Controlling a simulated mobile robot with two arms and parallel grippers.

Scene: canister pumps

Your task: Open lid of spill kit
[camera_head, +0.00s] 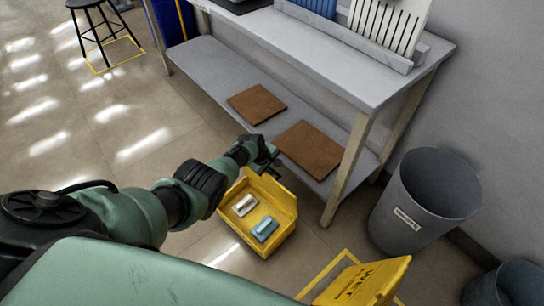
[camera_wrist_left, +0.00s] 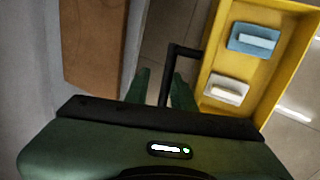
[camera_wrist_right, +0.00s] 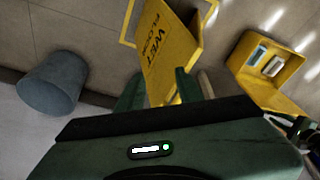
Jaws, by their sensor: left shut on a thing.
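The spill kit is a yellow box (camera_head: 282,235) on the floor by the workbench, its inside exposed. A white item (camera_head: 245,205) and a blue item (camera_head: 265,228) lie in it. Its yellow lid (camera_head: 272,190) stands raised at the bench side; it also shows in the right wrist view (camera_wrist_right: 277,98). My left gripper (camera_head: 267,160) is at the lid's outer edge. In the left wrist view it is shut on the black lid handle (camera_wrist_left: 183,48), whose lower part is between the fingers. My right gripper (camera_wrist_right: 158,88) is empty, with fingers apart.
A workbench with a low shelf (camera_head: 215,75) holding two brown boards (camera_head: 308,149) stands beside the box. A grey bin (camera_head: 420,205) is to the right. A yellow wet-floor sign (camera_head: 365,283) stands at the bottom. Open floor lies left.

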